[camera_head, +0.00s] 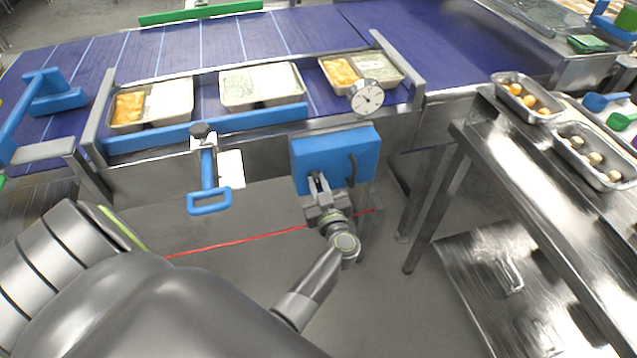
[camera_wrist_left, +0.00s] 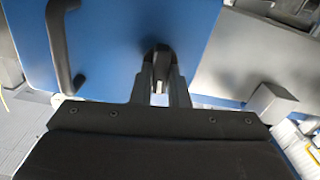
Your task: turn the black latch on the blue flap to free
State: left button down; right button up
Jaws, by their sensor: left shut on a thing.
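The blue flap (camera_head: 310,155) hangs on the front of the conveyor line, and its blue face (camera_wrist_left: 110,40) fills much of the left wrist view. A black bar handle (camera_head: 352,170) is on its right part in the head view; it also shows at the upper left of the left wrist view (camera_wrist_left: 62,50). The black latch (camera_wrist_left: 158,60) is small and dark against the flap, between my left fingers. My left gripper (camera_head: 317,184) is at the flap's lower left in the head view, shut on the latch. The fingers partly hide the latch, so its exact angle is unclear. My right gripper is not in view.
A round dial gauge (camera_head: 367,98) stands just above the flap. A blue-handled tool (camera_head: 208,180) hangs to its left. Filled trays (camera_head: 262,104) sit on the line behind. A steel table (camera_head: 500,150) with pans stands right. The floor below the flap is mostly clear.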

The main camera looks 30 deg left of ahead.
pick_arm(q)
jog(key=n, duration=0.3)
jog(key=shift+n+p, duration=0.3)
jog(key=shift+p, duration=0.05)
jog(key=n, duration=0.4)
jog(key=shift+s+a+f+n, duration=0.1)
jog(key=shift+f+n, duration=0.05)
jog(key=shift+n, duration=0.15)
jog(key=n+b, duration=0.1)
jog(key=n, duration=0.3)
jog(key=shift+f, duration=0.15)
jog(key=shift+s+n+b, duration=0.1)
jog(key=shift+n+b, duration=0.75)
jog(key=shift+n, duration=1.25)
jog(key=c, duration=1.4)
grip_release()
